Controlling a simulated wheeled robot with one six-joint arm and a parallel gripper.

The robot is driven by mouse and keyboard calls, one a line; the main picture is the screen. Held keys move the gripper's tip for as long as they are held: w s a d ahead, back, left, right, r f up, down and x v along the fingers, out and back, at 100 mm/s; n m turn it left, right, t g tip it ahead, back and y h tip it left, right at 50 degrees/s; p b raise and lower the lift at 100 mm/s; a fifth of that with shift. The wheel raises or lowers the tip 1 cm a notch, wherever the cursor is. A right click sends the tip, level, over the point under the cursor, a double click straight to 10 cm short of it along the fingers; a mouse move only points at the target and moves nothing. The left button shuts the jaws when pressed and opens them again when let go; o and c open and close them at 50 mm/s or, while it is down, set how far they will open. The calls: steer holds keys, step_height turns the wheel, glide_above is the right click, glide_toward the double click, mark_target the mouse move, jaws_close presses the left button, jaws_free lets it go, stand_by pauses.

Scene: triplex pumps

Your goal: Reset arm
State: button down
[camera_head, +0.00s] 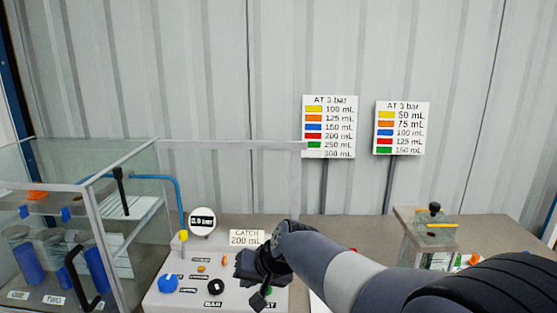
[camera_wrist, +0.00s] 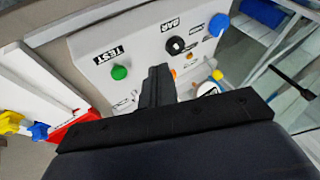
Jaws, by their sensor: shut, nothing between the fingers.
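My gripper (camera_head: 259,296) is black and hangs in front of the white control panel (camera_head: 165,297) in the head view. In the wrist view my gripper (camera_wrist: 158,72) is shut and empty, its fingers together over the panel (camera_wrist: 95,25). A green button (camera_wrist: 119,72) labelled TEST, a black knob (camera_wrist: 176,45) labelled BAR and a blue knob (camera_wrist: 218,25) show around the fingers. My arm reaches in from the lower right of the head view and hides the panel's right part.
A glass enclosure (camera_head: 75,186) with blue-filled cylinders stands at left. A round gauge (camera_head: 202,221) and a "CATCH 200 mL" sign (camera_head: 247,237) stand behind the panel. Two colour-chart signs (camera_head: 329,127) (camera_head: 402,128) stand at the back. A glass box (camera_head: 433,236) is at right.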

steer(key=d+b, duration=0.1)
steer(key=d, duration=1)
steer(key=shift+s+d, duration=0.2)
steer(key=shift+d, duration=0.05)
